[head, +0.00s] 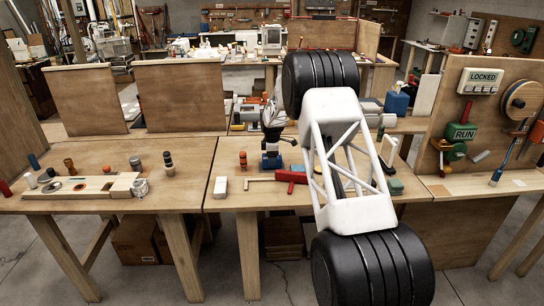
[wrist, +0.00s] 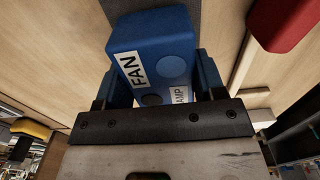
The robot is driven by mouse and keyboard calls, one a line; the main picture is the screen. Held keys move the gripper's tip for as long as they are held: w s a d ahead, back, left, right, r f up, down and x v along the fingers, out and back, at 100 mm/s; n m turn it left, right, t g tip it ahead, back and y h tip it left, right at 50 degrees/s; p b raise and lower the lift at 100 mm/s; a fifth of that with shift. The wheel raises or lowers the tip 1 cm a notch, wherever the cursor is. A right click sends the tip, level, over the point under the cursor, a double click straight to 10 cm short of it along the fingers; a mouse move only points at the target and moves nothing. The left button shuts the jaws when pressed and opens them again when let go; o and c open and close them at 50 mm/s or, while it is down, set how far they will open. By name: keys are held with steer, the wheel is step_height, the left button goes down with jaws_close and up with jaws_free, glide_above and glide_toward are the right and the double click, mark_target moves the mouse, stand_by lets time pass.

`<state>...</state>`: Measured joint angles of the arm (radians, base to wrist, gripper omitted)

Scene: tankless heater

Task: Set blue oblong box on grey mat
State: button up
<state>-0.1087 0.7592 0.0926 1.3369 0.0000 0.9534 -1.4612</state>
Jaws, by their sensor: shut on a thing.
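A blue oblong box (wrist: 155,55) with white labels, one reading FAN and one partly hidden ending in AMP, sits between the fingers of my gripper (wrist: 160,85) in the wrist view. My gripper is shut on it. In the head view the blue box (head: 271,163) shows at the lower end of my gripper (head: 271,150), low over the middle table. I cannot tell whether it touches the surface below. A dark grey patch (wrist: 150,10), probably the grey mat, shows just beyond the box in the wrist view. The box hides part of it.
A red object (head: 291,176) lies right of the box, with an L-shaped wooden piece (head: 262,180) in front. A white block (head: 221,187) stands at the front left. My arm covers the table's right side.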

steer(key=shift+f, duration=0.55)
stand_by(0.9)
steer(key=o, duration=1.2)
steer(key=shift+r, duration=0.1)
steer(key=shift+r, duration=3.8)
